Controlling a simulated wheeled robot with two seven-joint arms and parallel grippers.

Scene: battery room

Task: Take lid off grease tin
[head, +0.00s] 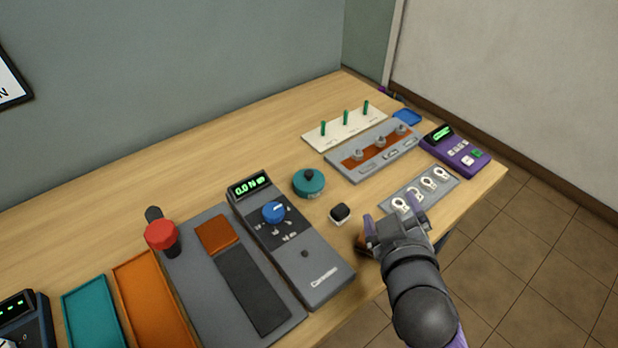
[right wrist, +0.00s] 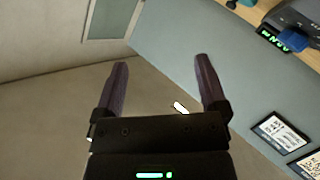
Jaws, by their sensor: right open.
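A round teal tin (head: 309,184) with a dark knob on top stands mid-table, right of the grey meter; it looks like the grease tin, with its lid on. A small white jar with a black top (head: 340,213) stands just in front of it. My right gripper (head: 390,216) is open and empty near the table's front edge, to the right of and nearer than the tin, apart from it. In the right wrist view its two fingers (right wrist: 160,62) are spread with nothing between them. My left gripper is not in view.
The grey meter (head: 318,272) with a blue knob stands left of the tin. A red-topped post (head: 162,236) and trays are farther left. Behind right are a panel with green pegs (head: 318,143), a grey-brown rack (head: 345,165) and a purple device (head: 466,160). Bare tabletop lies behind the tin.

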